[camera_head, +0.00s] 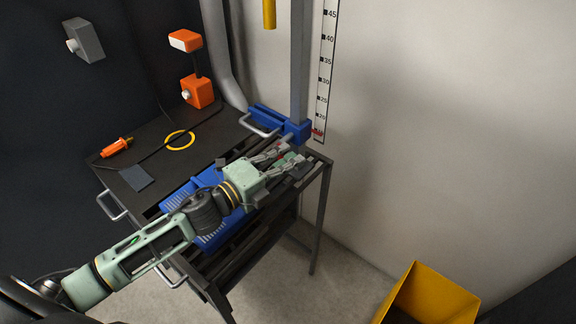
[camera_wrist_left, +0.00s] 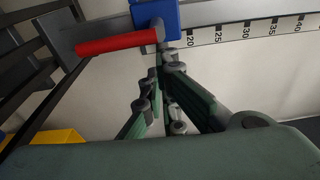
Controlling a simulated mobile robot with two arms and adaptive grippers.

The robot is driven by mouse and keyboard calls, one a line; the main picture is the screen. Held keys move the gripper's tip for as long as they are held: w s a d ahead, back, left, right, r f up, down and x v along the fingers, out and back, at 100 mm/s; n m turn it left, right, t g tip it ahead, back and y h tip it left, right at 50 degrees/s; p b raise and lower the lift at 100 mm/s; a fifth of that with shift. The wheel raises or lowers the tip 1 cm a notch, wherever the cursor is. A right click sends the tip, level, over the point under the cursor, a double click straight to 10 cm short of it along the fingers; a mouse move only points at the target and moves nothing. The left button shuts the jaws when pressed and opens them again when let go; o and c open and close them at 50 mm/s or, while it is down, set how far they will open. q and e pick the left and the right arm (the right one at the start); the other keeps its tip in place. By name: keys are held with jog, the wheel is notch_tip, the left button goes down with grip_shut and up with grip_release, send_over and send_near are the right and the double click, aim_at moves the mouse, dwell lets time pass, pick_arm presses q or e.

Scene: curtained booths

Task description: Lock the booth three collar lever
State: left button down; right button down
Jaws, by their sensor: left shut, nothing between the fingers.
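The blue collar (camera_head: 298,131) sits low on an upright grey post (camera_head: 299,60) at the far corner of the dark cart. In the left wrist view the collar (camera_wrist_left: 157,18) carries a red lever (camera_wrist_left: 115,43), which extends to the left from it, roughly along the post. Only a small red piece (camera_head: 318,132) shows beside the collar in the head view. My left gripper (camera_head: 298,163) is shut and empty, just in front of and below the collar. In the wrist view its fingertips (camera_wrist_left: 166,58) are close to the lever's collar end; contact cannot be told. My right gripper is out of view.
The dark cart (camera_head: 155,150) holds a blue slotted tray (camera_head: 178,198), a yellow ring (camera_head: 180,140) and an orange tool (camera_head: 116,147). A scale strip (camera_head: 326,70) runs up the wall beside the post. A yellow bin (camera_head: 432,290) stands on the floor at lower right.

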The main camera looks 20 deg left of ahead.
pick_arm(q)
jog(key=shift+r, duration=2.2)
